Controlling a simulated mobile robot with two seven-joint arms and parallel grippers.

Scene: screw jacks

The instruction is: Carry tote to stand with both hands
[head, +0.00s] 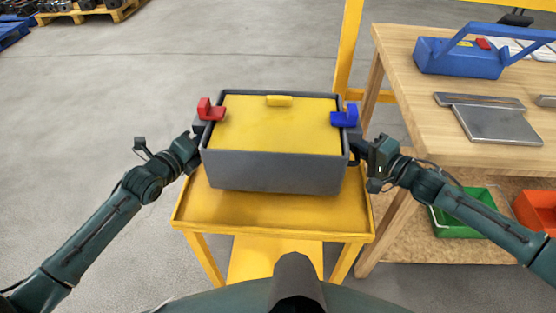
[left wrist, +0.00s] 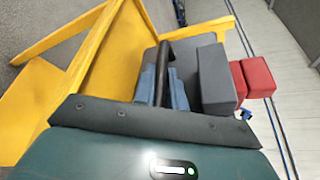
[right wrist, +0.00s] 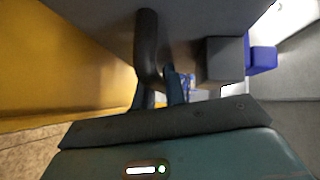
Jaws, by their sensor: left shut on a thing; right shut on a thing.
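The tote (head: 275,172) is a grey box with a yellow lid (head: 275,125), a red latch (head: 210,109) at its left end and a blue latch (head: 346,116) at its right. It looks level, at the top of a yellow stand (head: 200,213); I cannot tell whether it touches it. My left gripper (head: 194,142) is shut on the dark handle at the tote's left end, seen in the left wrist view (left wrist: 163,70). My right gripper (head: 357,147) is shut on the right-end handle, seen in the right wrist view (right wrist: 147,45). The tote's underside is hidden.
A wooden workbench (head: 405,60) stands close on the right, with a blue toolbox (head: 460,62) and a grey metal plate (head: 497,124) on top. A green bin (head: 447,224) and an orange bin (head: 535,208) are on its lower shelf. The floor at left is clear.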

